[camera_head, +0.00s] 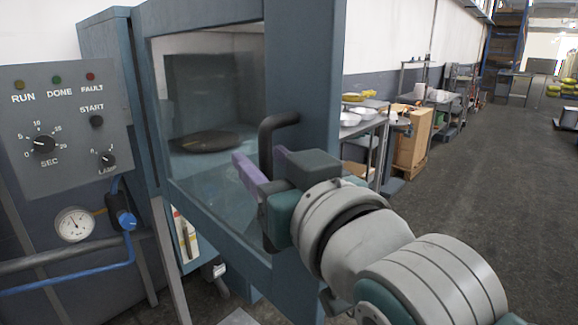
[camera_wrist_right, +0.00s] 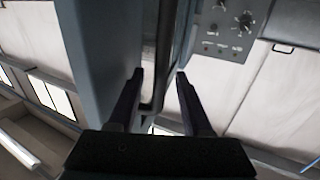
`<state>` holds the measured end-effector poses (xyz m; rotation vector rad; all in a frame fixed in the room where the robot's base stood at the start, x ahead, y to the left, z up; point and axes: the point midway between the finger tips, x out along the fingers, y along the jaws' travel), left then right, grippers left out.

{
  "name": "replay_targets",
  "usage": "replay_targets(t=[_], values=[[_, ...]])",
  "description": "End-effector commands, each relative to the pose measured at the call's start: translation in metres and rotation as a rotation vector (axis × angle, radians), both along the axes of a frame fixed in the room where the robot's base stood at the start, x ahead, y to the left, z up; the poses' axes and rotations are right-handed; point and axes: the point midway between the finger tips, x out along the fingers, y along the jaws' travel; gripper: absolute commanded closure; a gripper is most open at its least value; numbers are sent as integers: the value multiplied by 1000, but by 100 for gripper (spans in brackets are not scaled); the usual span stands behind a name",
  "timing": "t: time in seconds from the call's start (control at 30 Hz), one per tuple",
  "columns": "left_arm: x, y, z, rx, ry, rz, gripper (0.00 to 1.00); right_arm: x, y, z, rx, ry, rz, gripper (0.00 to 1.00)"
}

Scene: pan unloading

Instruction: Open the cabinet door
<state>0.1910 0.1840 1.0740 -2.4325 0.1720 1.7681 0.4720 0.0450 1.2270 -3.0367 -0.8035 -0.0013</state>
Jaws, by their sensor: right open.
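The blue-grey cabinet door (camera_head: 218,238) has a large window, and I see no clear gap along its edges. A dark bar handle (camera_head: 278,122) stands upright on its right part. My right gripper (camera_head: 260,158) is open at the handle, with a purple finger to its left and a dark finger to its right. In the right wrist view the gripper (camera_wrist_right: 157,74) has its two fingers apart, with the dark handle (camera_wrist_right: 166,50) running between them. Whether a finger touches the handle I cannot tell. My left gripper is out of view.
A dark round pan (camera_head: 208,141) lies inside, behind the window. A control panel (camera_head: 65,125) with knobs, a gauge (camera_head: 74,225) and a blue hose (camera_head: 70,287) are at the left. Shelves with bowls (camera_head: 362,118) stand behind at the right. The floor (camera_head: 480,180) at the right is clear.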

Motion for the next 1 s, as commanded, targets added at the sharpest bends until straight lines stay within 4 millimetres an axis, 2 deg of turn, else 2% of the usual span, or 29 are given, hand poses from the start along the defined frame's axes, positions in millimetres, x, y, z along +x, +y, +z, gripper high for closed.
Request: replay_targets(t=[0.17,0.4,0.6,1.0], values=[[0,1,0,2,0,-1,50,-17,-10,-1,-1,2,0,50],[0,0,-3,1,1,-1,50,-56,-32,-2,-1,3,0,50],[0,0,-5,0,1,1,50,-79,-45,-2,-1,3,0,50],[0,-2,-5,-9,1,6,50,-85,-48,0,0,1,0,50]])
